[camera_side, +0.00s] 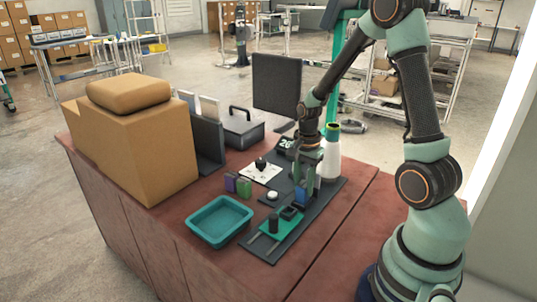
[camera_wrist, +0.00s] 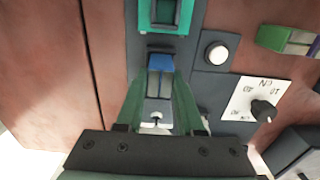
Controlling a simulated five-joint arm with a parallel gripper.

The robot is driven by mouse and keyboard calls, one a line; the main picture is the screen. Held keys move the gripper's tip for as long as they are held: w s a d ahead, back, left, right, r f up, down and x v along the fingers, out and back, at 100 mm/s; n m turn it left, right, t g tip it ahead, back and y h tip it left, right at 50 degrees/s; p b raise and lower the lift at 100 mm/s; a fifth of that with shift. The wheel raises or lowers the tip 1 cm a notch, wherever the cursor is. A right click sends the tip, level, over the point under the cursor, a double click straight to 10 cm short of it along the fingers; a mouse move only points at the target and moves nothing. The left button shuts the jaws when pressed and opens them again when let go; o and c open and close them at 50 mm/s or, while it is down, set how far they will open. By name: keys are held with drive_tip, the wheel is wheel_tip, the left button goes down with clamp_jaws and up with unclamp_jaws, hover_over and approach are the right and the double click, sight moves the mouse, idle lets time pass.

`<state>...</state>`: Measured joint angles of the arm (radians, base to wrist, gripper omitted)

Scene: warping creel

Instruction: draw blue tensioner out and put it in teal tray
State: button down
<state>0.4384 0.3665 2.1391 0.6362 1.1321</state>
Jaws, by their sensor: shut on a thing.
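The blue tensioner (camera_side: 301,194) is a small upright block with a blue top, on the dark base plate in the side view. In the wrist view the blue tensioner (camera_wrist: 160,62) sits between my two green fingers, with a grey body below its blue part. My gripper (camera_side: 305,180) points down over it; in the wrist view my gripper (camera_wrist: 159,88) is shut on it. Whether its lower end is still seated is hidden. The teal tray (camera_side: 220,238) is empty, on the table left of the base plate.
A green slotted holder (camera_side: 262,244) lies at the plate's near end; its teal frame (camera_wrist: 165,27) shows beyond the tensioner. A white button (camera_side: 272,195), a dial card (camera_side: 260,172) and purple and green blocks (camera_side: 238,186) are nearby. A white bottle (camera_side: 331,155) stands behind. A cardboard box (camera_side: 130,145) stands left.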

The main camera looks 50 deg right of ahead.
sight(304, 185)
drive_tip(key=shift+r, duration=0.1)
drive_tip(key=shift+r, duration=1.45)
drive_tip(key=shift+r, duration=1.5)
